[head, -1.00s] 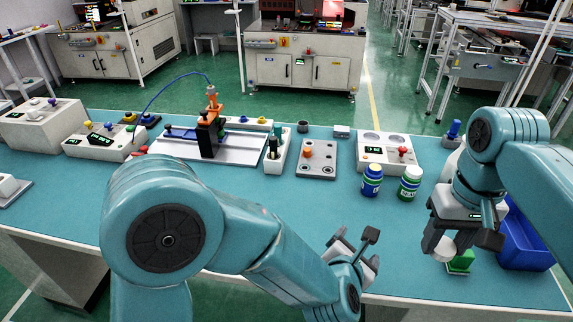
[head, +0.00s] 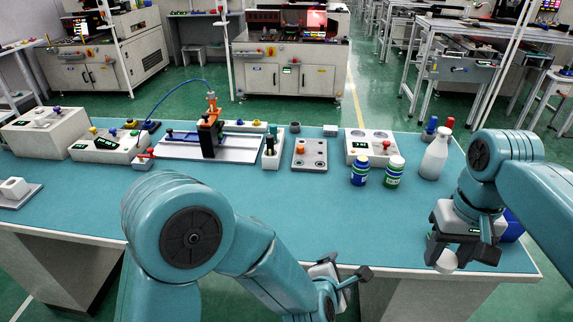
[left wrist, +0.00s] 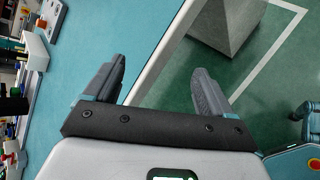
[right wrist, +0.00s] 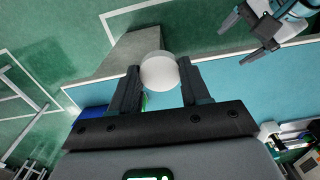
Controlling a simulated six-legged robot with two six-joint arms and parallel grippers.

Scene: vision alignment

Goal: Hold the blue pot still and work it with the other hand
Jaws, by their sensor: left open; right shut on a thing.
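My left gripper (head: 345,277) is open and empty at the table's front edge, well short of the pot. Its spread fingers show in the left wrist view (left wrist: 160,88) with nothing between them. My right gripper (head: 455,252) is shut on a white round piece (right wrist: 160,72), which also shows below its fingers in the head view (head: 446,262). The underside of that piece is hidden. A bit of green shows beneath it in the right wrist view.
A similar jar with a white lid (head: 394,172) stands just right of the blue pot, and a white bottle (head: 434,156) beyond it. A blue bin (head: 514,226) is partly behind my right arm. Fixtures line the table's back. The middle of the table (head: 290,205) is clear.

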